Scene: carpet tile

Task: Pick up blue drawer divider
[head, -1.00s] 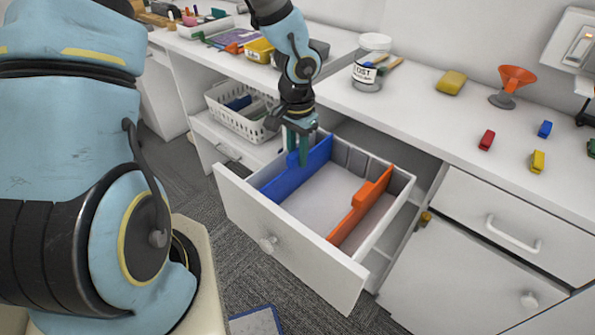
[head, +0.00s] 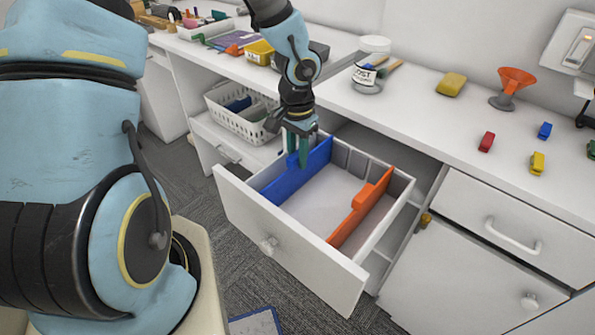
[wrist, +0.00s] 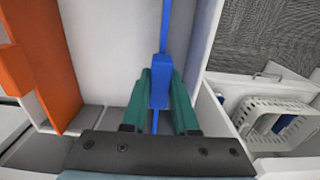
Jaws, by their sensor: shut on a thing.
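The blue drawer divider (head: 300,172) stands upright inside the open white drawer (head: 306,242), toward its left side. It also shows in the wrist view as a thin blue strip with a thicker block (wrist: 160,82). My gripper (head: 301,160) reaches down from above, and its green fingers are shut on the divider's thicker block. In the wrist view the two green fingers (wrist: 160,97) lie on either side of that block. The divider's lower edge is down in the drawer; I cannot tell whether it touches the floor.
An orange divider (head: 360,210) stands to the right in the same drawer. A white basket (head: 238,118) sits on a shelf at left.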

